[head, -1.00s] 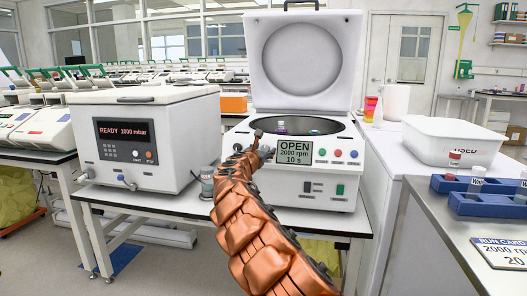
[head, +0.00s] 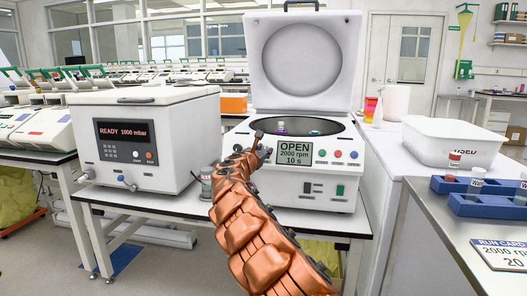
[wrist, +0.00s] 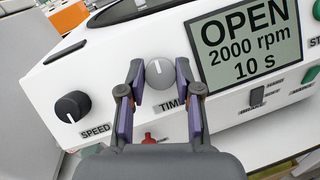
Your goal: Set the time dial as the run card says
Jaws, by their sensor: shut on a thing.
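The grey time dial (wrist: 159,74) with a white pointer mark sits on the centrifuge front in the wrist view, above the TIME label. My gripper (wrist: 157,80) has its two fingers on either side of the dial and is shut on it. In the head view my gripper (head: 259,150) is at the left of the display and my arm hides the dial. The centrifuge display (wrist: 247,42) reads OPEN, 2000 rpm, 10 s. The run card (head: 503,254) at the lower right shows 2000 rpm and 20, cut off by the frame edge.
The black speed dial (wrist: 72,106) is left of the time dial. The centrifuge lid (head: 303,62) stands open, with tubes in the bowl. Blue racks (head: 450,186) and a white USED bin (head: 452,140) are at the right.

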